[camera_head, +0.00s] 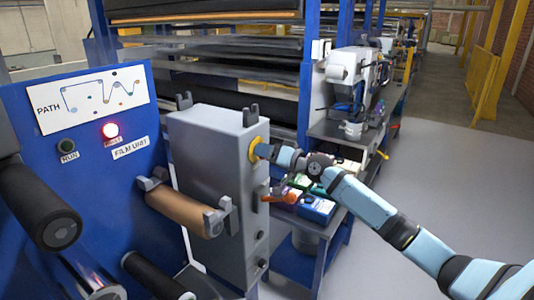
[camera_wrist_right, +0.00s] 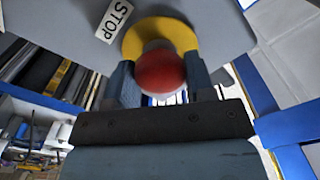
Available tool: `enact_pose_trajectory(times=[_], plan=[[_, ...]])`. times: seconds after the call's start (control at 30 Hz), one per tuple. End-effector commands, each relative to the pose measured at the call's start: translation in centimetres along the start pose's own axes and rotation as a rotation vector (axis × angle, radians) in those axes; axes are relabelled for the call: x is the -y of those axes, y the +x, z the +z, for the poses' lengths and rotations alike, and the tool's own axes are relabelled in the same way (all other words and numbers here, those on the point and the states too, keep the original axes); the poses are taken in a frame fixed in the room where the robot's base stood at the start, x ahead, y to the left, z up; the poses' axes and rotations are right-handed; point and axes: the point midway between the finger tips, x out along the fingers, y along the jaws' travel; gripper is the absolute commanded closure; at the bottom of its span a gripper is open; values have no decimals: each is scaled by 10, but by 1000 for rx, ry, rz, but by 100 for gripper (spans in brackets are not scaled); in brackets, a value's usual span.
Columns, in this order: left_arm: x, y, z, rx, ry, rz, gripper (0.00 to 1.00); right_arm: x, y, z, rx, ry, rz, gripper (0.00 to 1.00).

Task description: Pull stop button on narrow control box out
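The narrow control box (camera_head: 208,150) is a tall grey box to the right of the blue film unit panel. A yellow ring (camera_head: 253,148) sits high on its narrow right face. In the right wrist view the red stop button (camera_wrist_right: 161,72) stands in front of the yellow ring (camera_wrist_right: 132,42), with a STOP label (camera_wrist_right: 115,20) beside it. My right gripper (camera_head: 262,150) points at the button, one finger on each side. In the right wrist view its fingers (camera_wrist_right: 160,80) lie close against the button's sides and look shut on it. My left gripper is out of view.
The blue panel (camera_head: 100,190) has a lit red lamp (camera_head: 110,131), a dark RUN button (camera_head: 67,146) and rollers. A brown roller (camera_head: 188,210) stands in front of the box. Below my right arm is a cluttered blue workbench (camera_head: 312,238). Grey floor is open at the right.

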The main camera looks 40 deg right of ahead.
Motion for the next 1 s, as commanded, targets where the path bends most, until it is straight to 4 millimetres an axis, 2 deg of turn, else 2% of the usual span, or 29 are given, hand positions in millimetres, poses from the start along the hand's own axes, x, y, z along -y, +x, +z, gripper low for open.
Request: enact_pose_trajectory(times=[0.03,0.13,0.37,0.57,0.6,0.67,0.7,1.0], plan=[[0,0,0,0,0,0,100,0,0,0,0,0,0,71],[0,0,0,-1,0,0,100,0,0,0,0,0,0,93],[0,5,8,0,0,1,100,-1,-15,2,1,-2,1,93],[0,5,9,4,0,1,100,0,-14,1,2,0,1,93],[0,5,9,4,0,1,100,0,-14,1,2,0,1,44],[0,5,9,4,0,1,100,0,-14,1,2,0,1,30],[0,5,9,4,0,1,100,0,-14,1,2,0,1,25],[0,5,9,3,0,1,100,0,-16,0,0,0,0,25]])
